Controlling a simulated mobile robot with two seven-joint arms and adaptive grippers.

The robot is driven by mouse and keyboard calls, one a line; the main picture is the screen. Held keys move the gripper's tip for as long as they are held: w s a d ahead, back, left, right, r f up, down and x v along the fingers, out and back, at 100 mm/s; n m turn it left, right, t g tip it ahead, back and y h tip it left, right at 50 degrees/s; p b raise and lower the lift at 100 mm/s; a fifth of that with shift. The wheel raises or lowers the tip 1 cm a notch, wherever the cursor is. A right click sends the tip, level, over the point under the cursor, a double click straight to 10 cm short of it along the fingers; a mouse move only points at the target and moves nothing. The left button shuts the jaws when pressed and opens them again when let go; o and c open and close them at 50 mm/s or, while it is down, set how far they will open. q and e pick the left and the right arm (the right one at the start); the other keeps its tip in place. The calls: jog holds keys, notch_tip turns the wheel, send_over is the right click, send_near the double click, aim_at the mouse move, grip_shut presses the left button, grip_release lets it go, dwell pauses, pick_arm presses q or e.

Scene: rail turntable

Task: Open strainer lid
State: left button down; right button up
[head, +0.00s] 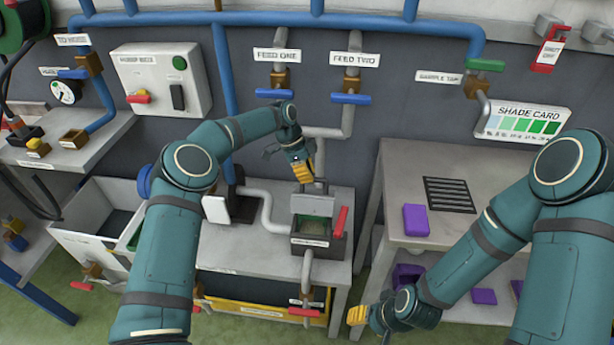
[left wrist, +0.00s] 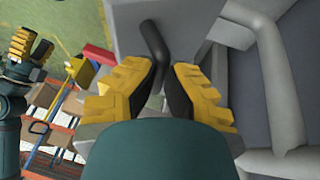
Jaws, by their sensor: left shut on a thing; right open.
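The strainer (head: 318,246) is a dark box on the grey bench, with a greenish-brown inside showing from above. Its grey lid (head: 312,206) stands raised at the back edge of the box. In the left wrist view the lid (left wrist: 125,15) is a flat grey plate with a black bent handle (left wrist: 152,38). My left gripper (head: 304,178) is just above the lid, its yellow fingers shut on the handle; the fingers partly hide the grip. My right gripper (head: 369,322) is open and empty, low in front of the right table.
A red lever (head: 341,220) stands at the strainer's right side. A grey pipe (head: 266,212) runs in from the left, and a red-handled valve (head: 304,311) sits below. The right table (head: 400,180) holds a purple block (head: 416,220) and a dark grate (head: 449,195).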

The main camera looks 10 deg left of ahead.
pick_arm(q)
jog(key=shift+s+f, duration=0.1)
jog(key=shift+f, duration=0.25)
